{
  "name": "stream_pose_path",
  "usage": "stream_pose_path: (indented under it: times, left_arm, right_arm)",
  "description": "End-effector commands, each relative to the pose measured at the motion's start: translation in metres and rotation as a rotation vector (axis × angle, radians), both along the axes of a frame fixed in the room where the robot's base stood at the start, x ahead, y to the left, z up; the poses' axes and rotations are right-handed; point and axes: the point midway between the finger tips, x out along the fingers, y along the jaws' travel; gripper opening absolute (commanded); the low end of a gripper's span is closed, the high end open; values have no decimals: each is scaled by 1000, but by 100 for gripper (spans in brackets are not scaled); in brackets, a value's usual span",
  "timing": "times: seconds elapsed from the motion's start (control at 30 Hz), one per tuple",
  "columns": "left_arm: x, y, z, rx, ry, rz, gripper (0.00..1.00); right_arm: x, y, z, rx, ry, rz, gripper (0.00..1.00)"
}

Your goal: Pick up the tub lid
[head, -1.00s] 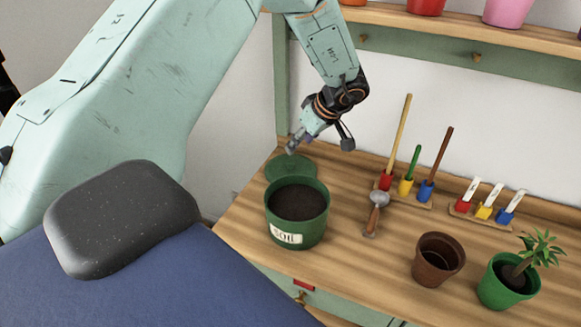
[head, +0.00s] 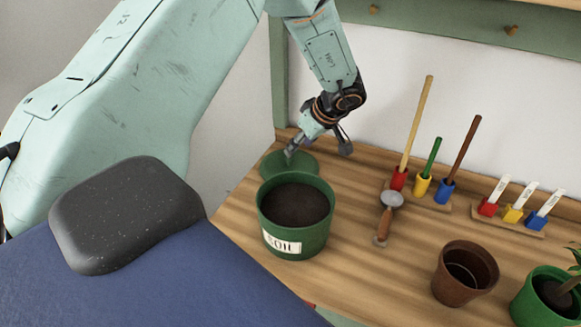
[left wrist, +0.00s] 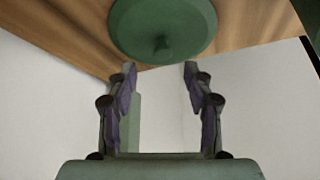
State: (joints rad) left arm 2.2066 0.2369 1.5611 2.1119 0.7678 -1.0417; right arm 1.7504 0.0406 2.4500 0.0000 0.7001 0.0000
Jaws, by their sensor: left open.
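The tub lid (head: 301,167) is a round green disc lying on the wooden bench behind the soil tub. In the left wrist view the lid (left wrist: 163,32) shows a small knob on its face and lies beyond the fingertips. My left gripper (head: 318,152) is open and empty, close above the lid; its two fingers (left wrist: 159,70) stand wide apart in the left wrist view. The green tub (head: 290,240) labelled SOIL is full of dark soil and has no lid on it. My right gripper is not in view.
A trowel (head: 386,215) lies right of the tub. Coloured holders with upright tools (head: 422,185) and white labels (head: 513,212) stand along the back. A brown pot (head: 465,275) and a green plant pot (head: 545,300) are at the right. Bare bench (head: 345,265) lies between.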

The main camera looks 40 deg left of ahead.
Motion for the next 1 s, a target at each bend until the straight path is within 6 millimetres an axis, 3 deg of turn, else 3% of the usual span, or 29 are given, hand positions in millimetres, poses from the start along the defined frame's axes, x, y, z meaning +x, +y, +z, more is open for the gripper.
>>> stream_pose_path:
  times: [0.43,0.7,1.0]
  left_arm:
    - [-2,27,-47,-1,0,2,52]
    - [0,30,-49,-1,-1,2,51]
    - [1,30,-49,-1,-1,2,25]
  right_arm:
    - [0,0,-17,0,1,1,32]
    - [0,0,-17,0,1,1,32]
    - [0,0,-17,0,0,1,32]
